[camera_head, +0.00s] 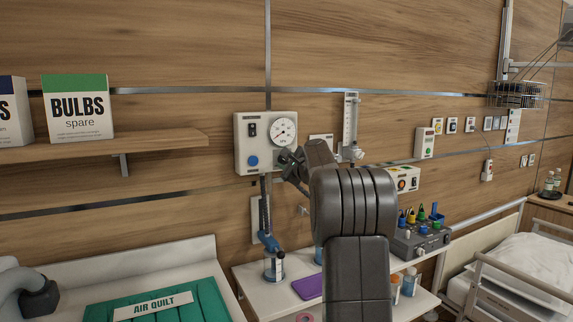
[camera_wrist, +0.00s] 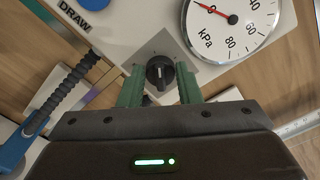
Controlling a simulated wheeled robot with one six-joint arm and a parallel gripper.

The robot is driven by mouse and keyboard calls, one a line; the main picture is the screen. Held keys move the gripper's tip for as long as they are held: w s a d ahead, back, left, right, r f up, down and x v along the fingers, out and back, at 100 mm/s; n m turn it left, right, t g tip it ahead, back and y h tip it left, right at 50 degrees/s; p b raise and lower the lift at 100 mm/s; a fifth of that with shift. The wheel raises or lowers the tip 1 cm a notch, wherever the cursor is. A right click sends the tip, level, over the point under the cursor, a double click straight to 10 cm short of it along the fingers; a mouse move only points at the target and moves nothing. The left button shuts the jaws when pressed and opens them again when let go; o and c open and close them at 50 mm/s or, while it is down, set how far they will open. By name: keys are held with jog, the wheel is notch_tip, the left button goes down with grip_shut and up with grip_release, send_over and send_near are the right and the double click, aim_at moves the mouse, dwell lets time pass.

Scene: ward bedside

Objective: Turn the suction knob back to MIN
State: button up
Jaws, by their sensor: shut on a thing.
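The suction unit (camera_head: 243,137) is a pale wall box with a black switch, a blue button and a round kPa gauge (camera_head: 283,130). In the wrist view the gauge (camera_wrist: 236,22) shows a red needle near 0. The black suction knob (camera_wrist: 160,73) sits on a grey plate, with a light pointer mark on its face. My gripper (camera_wrist: 161,88) has its green fingers on either side of the knob and is shut on it. In the head view my gripper (camera_head: 290,160) reaches the unit's lower right corner and hides the knob. No MIN label is readable.
A flowmeter (camera_head: 351,125) stands on the wall just right of my arm. A shelf (camera_head: 110,153) with boxes is at the left. A white counter (camera_head: 262,297) with small items lies below.

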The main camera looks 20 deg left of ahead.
jog(key=n+b, duration=0.3)
jog(key=n, duration=0.1)
jog(key=shift+a+f+b, duration=0.1)
jog(key=shift+f+b, duration=0.3)
jog(key=n+b, duration=0.3)
jog(key=shift+f+n, duration=0.15)
jog(key=shift+n, duration=0.25)
jog(key=n+b, duration=0.3)
jog(key=shift+f+n, duration=0.1)
jog(key=shift+n, duration=0.2)
jog(key=shift+n+b, duration=1.4)
jog(key=shift+n, duration=0.9)
jog(key=o, duration=1)
